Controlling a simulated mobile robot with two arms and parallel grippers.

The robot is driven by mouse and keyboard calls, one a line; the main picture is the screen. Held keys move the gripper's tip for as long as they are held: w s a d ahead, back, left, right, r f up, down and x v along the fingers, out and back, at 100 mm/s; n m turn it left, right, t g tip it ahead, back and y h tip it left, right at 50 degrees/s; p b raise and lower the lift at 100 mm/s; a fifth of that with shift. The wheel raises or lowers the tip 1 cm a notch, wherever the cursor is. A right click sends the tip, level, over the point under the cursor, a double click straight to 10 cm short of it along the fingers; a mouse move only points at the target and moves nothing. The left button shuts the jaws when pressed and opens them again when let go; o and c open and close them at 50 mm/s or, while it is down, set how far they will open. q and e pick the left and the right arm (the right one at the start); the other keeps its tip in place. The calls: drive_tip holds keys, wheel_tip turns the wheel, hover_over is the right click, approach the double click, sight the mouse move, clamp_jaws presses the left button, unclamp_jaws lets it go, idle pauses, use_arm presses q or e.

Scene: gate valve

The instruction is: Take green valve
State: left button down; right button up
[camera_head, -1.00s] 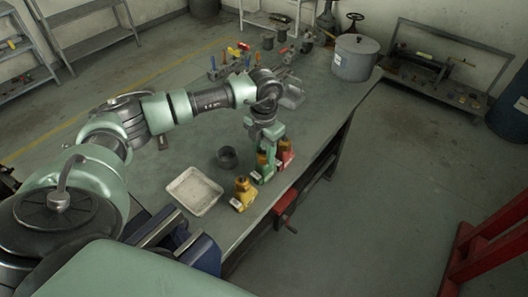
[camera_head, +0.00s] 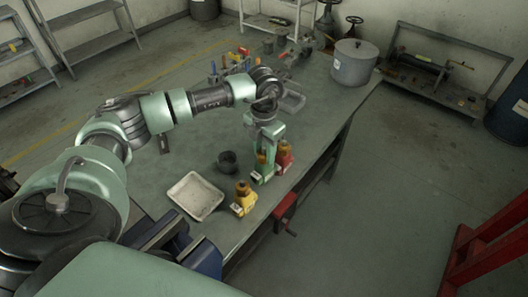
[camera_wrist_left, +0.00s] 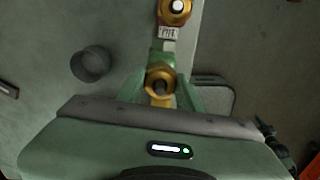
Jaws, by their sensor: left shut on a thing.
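The green valve (camera_head: 262,177) stands at the near edge of the workbench, a brass part at its top. My left gripper (camera_head: 266,153) points down over it and is shut on its upper part. In the left wrist view the green fingers of my left gripper (camera_wrist_left: 161,92) lie on either side of the valve's brass top (camera_wrist_left: 160,77). Whether the valve's base touches the bench is not clear. My right gripper is not in view.
A red valve (camera_head: 285,157) is close on the right of the green one, a yellow valve (camera_head: 244,200) at its front left. A dark cup (camera_head: 228,162) and a pale tray (camera_head: 195,195) are left. A grey pot (camera_head: 354,63) stands farther back.

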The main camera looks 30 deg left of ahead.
use_arm(q)
drive_tip(key=shift+r+p, duration=1.35)
drive_tip(key=shift+r, duration=1.2)
